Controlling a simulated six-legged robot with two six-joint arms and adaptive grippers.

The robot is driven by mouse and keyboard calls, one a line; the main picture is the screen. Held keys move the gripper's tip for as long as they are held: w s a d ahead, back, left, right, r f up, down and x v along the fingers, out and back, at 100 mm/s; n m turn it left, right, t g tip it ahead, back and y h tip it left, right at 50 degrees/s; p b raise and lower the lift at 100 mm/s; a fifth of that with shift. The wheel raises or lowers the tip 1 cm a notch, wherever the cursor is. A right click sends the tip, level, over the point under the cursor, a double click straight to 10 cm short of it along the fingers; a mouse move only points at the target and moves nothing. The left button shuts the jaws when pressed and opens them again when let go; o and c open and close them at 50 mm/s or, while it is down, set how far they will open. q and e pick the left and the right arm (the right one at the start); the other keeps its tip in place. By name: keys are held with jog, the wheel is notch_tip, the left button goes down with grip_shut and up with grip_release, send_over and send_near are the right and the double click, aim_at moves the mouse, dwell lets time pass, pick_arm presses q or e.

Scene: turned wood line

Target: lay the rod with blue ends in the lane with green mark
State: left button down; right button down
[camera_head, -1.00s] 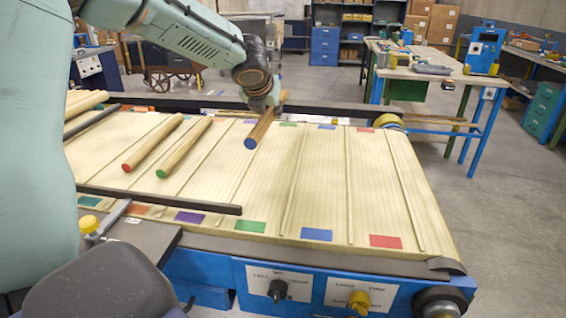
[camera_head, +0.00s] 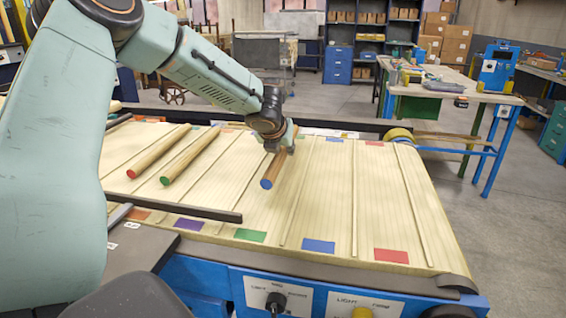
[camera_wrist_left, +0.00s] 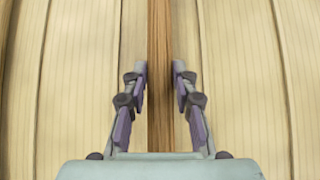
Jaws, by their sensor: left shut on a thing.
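The rod with blue ends (camera_head: 274,172) is in my left gripper (camera_head: 279,147), its blue near end pointing to the front. It is over the lane with the green mark (camera_head: 250,235), between two thin ridges and roughly in line with them. I cannot tell whether it touches the belt. In the left wrist view the rod (camera_wrist_left: 160,60) runs lengthwise between the fingers of my left gripper (camera_wrist_left: 159,72). The gripper is shut on it. My right gripper is not in view.
A red-ended rod (camera_head: 157,153) and a green-ended rod (camera_head: 190,156) lie on the belt to the left. A dark bar (camera_head: 165,202) crosses the left front. Lanes with blue (camera_head: 318,246) and red (camera_head: 391,256) marks lie clear to the right. A dark rail runs along the back.

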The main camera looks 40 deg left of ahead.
aim_at(274, 164)
pick_arm(q)
notch_tip(274, 164, down, 2)
jog(key=shift+s+d+f+b, duration=0.1)
jog(key=shift+s+d+b, duration=0.05)
jog(key=shift+b, duration=0.2)
jog(key=shift+a+f, duration=0.15)
jog(key=shift+a, duration=0.15)
jog(key=shift+d+f, duration=0.1)
jog(key=shift+d, duration=0.05)
jog(key=c, duration=1.3)
grip_release()
jog(key=shift+d, duration=0.1)
jog(key=shift+c, duration=0.2)
jog(key=shift+o, duration=1.4)
jog(key=shift+a, duration=0.2)
jog(key=shift+d, duration=0.15)
jog(key=shift+r, duration=0.35)
jog(key=p+v, duration=0.1)
jog(key=v, duration=1)
jog(key=shift+s+d+r+p, duration=0.15)
jog(key=shift+s+r+p, duration=0.05)
jog(key=shift+s+p, duration=0.15)
